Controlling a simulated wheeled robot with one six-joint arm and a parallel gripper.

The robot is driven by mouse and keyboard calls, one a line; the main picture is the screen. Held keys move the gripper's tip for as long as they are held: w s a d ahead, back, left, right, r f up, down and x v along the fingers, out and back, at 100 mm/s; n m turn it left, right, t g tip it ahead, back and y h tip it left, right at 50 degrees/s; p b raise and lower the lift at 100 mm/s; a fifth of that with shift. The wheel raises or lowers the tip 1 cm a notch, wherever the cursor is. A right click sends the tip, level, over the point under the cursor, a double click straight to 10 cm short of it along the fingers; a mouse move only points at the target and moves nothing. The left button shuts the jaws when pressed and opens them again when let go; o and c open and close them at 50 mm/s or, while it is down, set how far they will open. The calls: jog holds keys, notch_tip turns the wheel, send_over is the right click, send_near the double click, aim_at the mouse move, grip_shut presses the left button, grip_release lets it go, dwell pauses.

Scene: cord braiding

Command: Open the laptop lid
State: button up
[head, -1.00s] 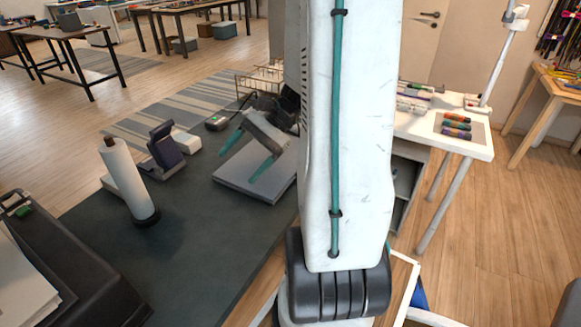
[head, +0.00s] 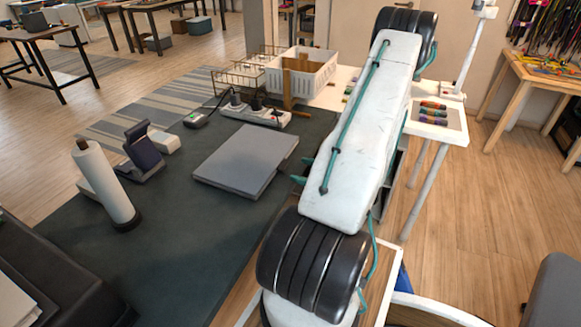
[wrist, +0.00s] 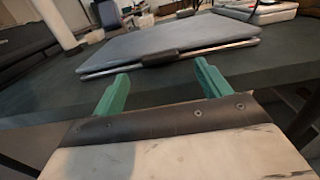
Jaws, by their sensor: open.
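The laptop (head: 243,158) is a flat grey slab lying closed on the dark mat in the head view. In the wrist view the laptop (wrist: 150,40) lies just beyond my fingertips, with a dark tab (wrist: 174,57) on its near edge. My gripper (wrist: 162,75) is open and empty, its two teal fingers spread and pointing at that edge with a gap between. In the head view my gripper (head: 302,173) is right of the laptop and mostly hidden behind my arm. I see no contact with the laptop.
A white roll on a stand (head: 107,183) and a dark angled stand (head: 143,150) are left of the laptop. A power strip (head: 256,114), wire rack (head: 240,76) and white basket (head: 300,72) are behind it. The mat (head: 190,240) in front is clear.

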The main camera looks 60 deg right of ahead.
aim_at(286, 165)
jog(key=shift+w+a, duration=0.2)
jog(key=shift+w, duration=2.25)
jog(key=shift+c, duration=0.3)
